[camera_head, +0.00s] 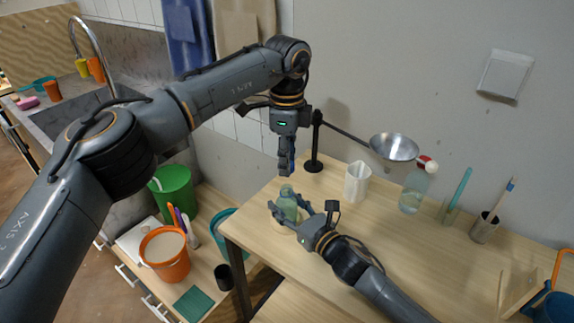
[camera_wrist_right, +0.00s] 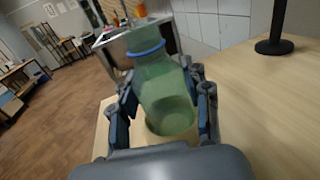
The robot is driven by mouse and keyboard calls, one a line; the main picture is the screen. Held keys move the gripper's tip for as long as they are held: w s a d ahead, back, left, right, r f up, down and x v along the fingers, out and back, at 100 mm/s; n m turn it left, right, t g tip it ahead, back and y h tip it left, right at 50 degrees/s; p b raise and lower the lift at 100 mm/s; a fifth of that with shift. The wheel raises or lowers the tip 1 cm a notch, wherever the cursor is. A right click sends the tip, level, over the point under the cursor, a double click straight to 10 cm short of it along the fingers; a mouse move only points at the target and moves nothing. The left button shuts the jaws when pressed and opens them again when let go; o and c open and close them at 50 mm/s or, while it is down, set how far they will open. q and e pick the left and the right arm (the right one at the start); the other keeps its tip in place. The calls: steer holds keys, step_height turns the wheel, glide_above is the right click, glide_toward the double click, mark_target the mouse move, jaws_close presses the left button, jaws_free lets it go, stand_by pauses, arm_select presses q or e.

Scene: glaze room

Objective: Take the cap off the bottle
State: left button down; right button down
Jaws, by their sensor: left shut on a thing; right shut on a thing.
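The green see-through bottle (camera_head: 288,204) stands near the left end of the wooden table. In the right wrist view the bottle (camera_wrist_right: 164,95) shows a blue ring around its neck and no cap on top. My right gripper (camera_head: 286,214) is shut on the bottle's body, with a finger on each side (camera_wrist_right: 163,112). My left gripper (camera_head: 287,172) points down just above the bottle, apart from its top. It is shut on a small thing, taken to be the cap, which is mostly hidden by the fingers.
Behind stand a black stand (camera_head: 314,150) with a metal bowl (camera_head: 394,147), a white pitcher (camera_head: 357,182), a red-and-white-topped bottle (camera_head: 413,192) and a brush cup (camera_head: 485,228). An orange bucket (camera_head: 167,262) is lower left. The table's middle is clear.

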steer(key=c, duration=0.6)
jaws_free()
steer(key=shift+o, duration=0.2)
steer(key=shift+s, duration=0.1)
